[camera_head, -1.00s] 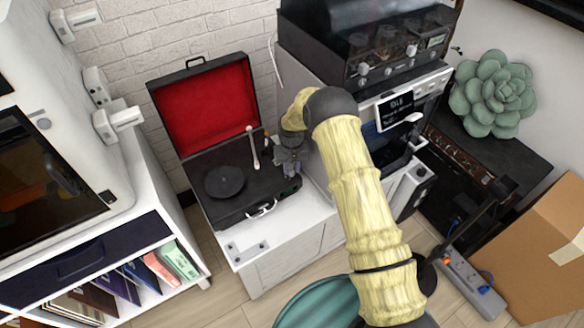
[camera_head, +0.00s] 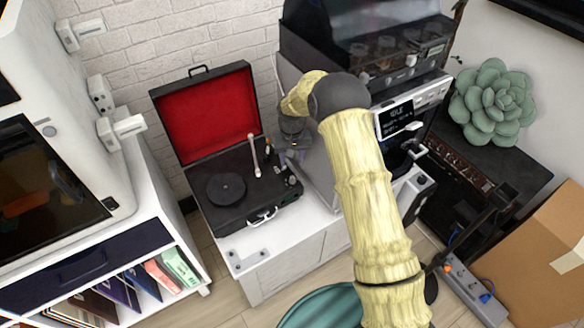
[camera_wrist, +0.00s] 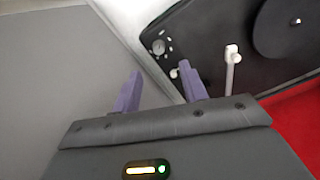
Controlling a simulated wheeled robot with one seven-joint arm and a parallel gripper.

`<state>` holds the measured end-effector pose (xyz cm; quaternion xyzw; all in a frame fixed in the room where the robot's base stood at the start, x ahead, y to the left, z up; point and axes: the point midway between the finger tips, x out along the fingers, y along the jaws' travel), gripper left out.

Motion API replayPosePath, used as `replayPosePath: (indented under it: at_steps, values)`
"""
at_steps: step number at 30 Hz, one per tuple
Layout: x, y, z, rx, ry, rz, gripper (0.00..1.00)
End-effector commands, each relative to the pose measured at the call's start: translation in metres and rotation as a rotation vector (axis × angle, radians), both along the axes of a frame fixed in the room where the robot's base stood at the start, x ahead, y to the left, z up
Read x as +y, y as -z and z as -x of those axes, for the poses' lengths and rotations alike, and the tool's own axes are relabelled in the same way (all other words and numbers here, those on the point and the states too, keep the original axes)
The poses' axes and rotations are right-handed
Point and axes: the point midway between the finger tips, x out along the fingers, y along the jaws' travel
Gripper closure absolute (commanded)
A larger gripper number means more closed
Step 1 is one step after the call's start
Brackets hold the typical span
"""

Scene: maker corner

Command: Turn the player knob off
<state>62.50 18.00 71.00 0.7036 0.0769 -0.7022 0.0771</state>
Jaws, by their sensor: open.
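The player (camera_head: 235,200) is a black suitcase turntable with its red-lined lid raised, on the white cabinet. Its knobs (camera_head: 292,181) are at the right end of the deck. In the wrist view a round silver-grey knob (camera_wrist: 159,47) shows near the deck's edge, with a smaller light one (camera_wrist: 174,72) nearer the fingers; I cannot read their settings. My gripper (camera_wrist: 160,85) is open and empty, its two purple fingers apart, with the knobs beyond the fingertips. In the head view it is at the deck's back right, partly hidden by my arm.
The white tonearm (camera_wrist: 230,70) stands close to the right finger in the wrist view. A grey machine (camera_head: 400,110) with a small display stands right of the player. A teal round object (camera_head: 315,308) is below my arm.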

Motion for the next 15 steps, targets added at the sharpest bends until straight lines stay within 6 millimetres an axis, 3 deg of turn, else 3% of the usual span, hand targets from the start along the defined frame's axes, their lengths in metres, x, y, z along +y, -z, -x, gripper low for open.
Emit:
replayPosePath:
  at_steps: [9,15]
  values:
    - [-0.001,-0.064,-0.001,-0.003,0.002,-0.001,0.57]
    - [0.0,-0.081,0.0,-0.001,0.001,-0.001,0.57]
